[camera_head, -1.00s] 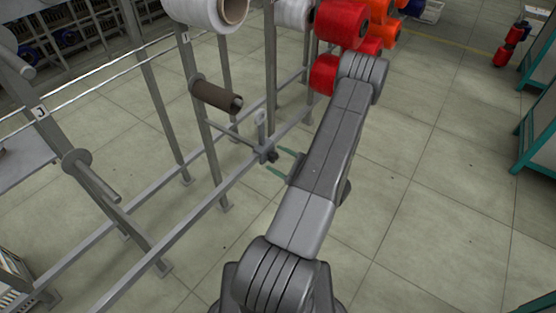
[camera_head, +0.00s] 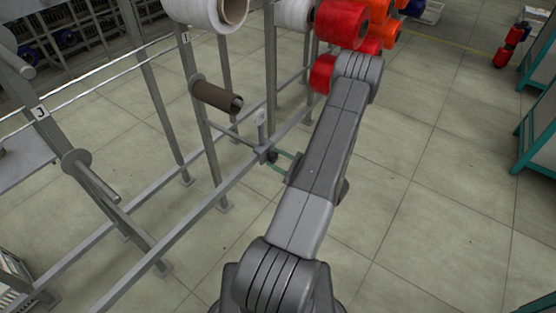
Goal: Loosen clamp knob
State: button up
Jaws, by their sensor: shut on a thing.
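The clamp knob (camera_head: 272,155) is a small dark knob on the side of a grey clamp block (camera_head: 262,153). The clamp sits on the lower rail of the metal rack. My gripper (camera_head: 275,160) has two thin green fingers. They reach left from behind my arm, and their tips are at the knob. The gripper is shut on the knob. My forearm hides the gripper's body and wrist. A short upright post with a pale rounded top (camera_head: 262,117) stands on the clamp.
The rack's rail (camera_head: 185,222) and uprights (camera_head: 205,140) stand close to the left of my arm. A brown tube (camera_head: 215,95) sits on a spindle above the clamp. Red bobbins (camera_head: 340,25) hang beyond my elbow. The floor (camera_head: 440,180) at right is clear.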

jog(key=n+b, duration=0.1)
jog(key=n, duration=0.3)
jog(key=shift+f, duration=0.15)
jog(key=n+b, duration=0.1)
jog(key=n, duration=0.4)
jog(key=shift+b, duration=0.4)
jog(key=n+b, duration=0.2)
jog(key=n, duration=0.2)
jog(key=shift+f+n, duration=0.15)
jog(key=shift+n, duration=0.15)
jog(key=n+b, duration=0.3)
jog(key=n, duration=0.1)
jog(key=shift+f, duration=0.1)
jog(key=n+b, duration=0.3)
jog(key=n, duration=0.2)
jog(key=n+b, duration=0.4)
jog(key=shift+f+n, duration=0.1)
jog(key=shift+n, duration=0.2)
jog(key=n+b, duration=0.4)
jog(key=shift+w+d+b, duration=0.1)
jog(key=shift+b, duration=0.3)
jog(key=shift+r+n+b, duration=0.2)
jog(key=shift+n+b, duration=0.95)
jog(key=shift+n, duration=0.95)
